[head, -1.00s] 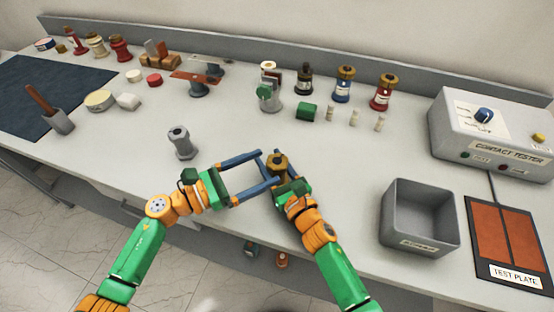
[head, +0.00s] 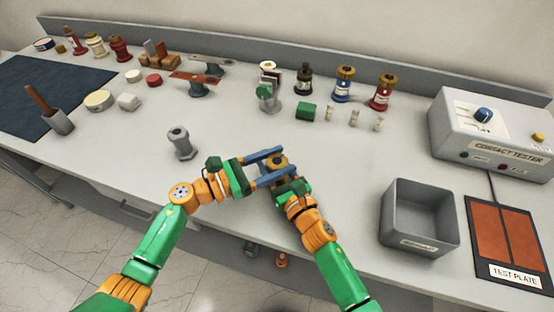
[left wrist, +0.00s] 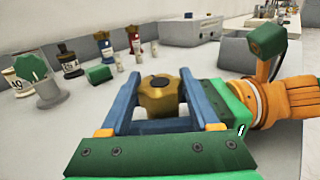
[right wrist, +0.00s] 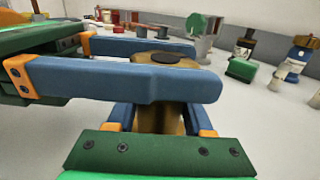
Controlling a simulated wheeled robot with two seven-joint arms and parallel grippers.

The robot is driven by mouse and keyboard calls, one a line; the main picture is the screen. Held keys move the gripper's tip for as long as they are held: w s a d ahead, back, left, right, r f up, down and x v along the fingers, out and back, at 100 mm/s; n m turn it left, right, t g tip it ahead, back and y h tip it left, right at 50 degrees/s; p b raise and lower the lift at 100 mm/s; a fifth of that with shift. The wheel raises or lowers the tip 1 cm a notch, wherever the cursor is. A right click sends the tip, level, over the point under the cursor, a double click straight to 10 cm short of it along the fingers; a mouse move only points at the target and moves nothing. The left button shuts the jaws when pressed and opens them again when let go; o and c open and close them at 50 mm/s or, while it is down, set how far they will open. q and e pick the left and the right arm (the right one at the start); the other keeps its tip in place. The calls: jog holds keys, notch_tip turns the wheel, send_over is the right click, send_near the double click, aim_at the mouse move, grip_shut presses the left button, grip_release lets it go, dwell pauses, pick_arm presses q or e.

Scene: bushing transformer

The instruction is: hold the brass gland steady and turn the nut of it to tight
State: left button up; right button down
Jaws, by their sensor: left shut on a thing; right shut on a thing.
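The brass gland stands upright near the front of the bench, with its brown-gold nut (head: 278,160) on top and a dark cap in the nut's middle. The nut also shows in the left wrist view (left wrist: 159,97) and the right wrist view (right wrist: 160,60). My left gripper (head: 277,161) reaches in from the left and is shut on the nut, one blue finger on each side. My right gripper (right wrist: 163,118) is shut on the gland's body (right wrist: 160,119) just below the left fingers. The body is largely hidden by the fingers.
A grey bolt-like post (head: 181,144) stands left of my grippers. A grey bin (head: 420,225) and a test plate (head: 508,240) lie to the right, with the contact tester (head: 490,130) behind. A green block (head: 307,111) and bushings stand farther back.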

pick_arm(q)
jog(key=shift+m+g+h, duration=0.8)
jog(key=shift+m+g, duration=0.6)
jog(key=shift+g, duration=0.7)
jog(key=o, duration=1.4)
jog(key=shift+c, duration=0.2)
jog(key=v, duration=1.2)
jog(key=shift+r, duration=0.1)
